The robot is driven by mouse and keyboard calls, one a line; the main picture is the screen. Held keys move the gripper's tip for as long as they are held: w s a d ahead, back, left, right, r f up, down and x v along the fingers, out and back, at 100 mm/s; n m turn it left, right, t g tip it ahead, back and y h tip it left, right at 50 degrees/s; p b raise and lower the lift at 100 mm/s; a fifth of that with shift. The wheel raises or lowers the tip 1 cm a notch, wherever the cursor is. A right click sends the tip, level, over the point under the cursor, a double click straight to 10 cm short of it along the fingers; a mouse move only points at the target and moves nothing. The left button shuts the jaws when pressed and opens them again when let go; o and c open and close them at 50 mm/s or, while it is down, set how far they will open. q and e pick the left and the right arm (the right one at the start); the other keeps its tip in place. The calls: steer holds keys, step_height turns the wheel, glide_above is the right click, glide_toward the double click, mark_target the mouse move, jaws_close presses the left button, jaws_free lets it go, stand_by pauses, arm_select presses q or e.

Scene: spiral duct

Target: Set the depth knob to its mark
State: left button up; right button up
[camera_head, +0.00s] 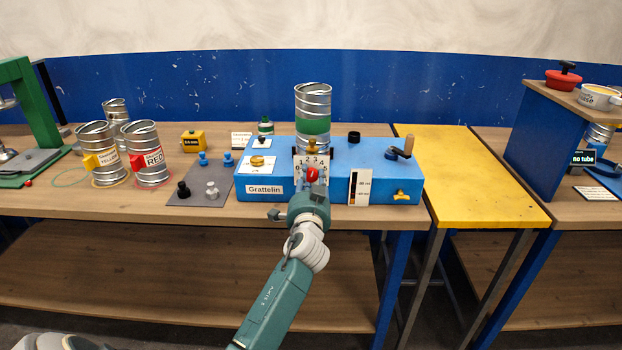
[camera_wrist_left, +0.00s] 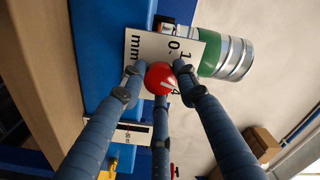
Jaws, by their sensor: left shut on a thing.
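The depth knob (camera_head: 312,174) is red and sits at the front of the blue Grattelin machine (camera_head: 260,189), below a white dial plate (camera_head: 322,162) with numbers. In the left wrist view the knob (camera_wrist_left: 160,78) is a red ball in front of the white plate (camera_wrist_left: 150,47) marked "mm". My left gripper (camera_head: 311,184) is at the front of the machine, and its blue fingers (camera_wrist_left: 160,84) are shut on the red knob. The fingers hide part of the dial, so I cannot tell the pointer's exact reading. My right gripper is not in view.
A metal duct with a green band (camera_head: 314,125) stands upright behind the dial. A crank (camera_head: 400,150) and a white gauge card (camera_head: 360,187) are to the right. A grey mat (camera_head: 199,192) with small knobs lies left of the machine. The yellow table (camera_head: 470,180) is bare.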

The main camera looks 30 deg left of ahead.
arm_select(q)
steer(key=o, duration=1.2)
steer(key=shift+c, duration=0.2)
steer(key=v, duration=1.2)
steer(key=shift+d, duration=0.1)
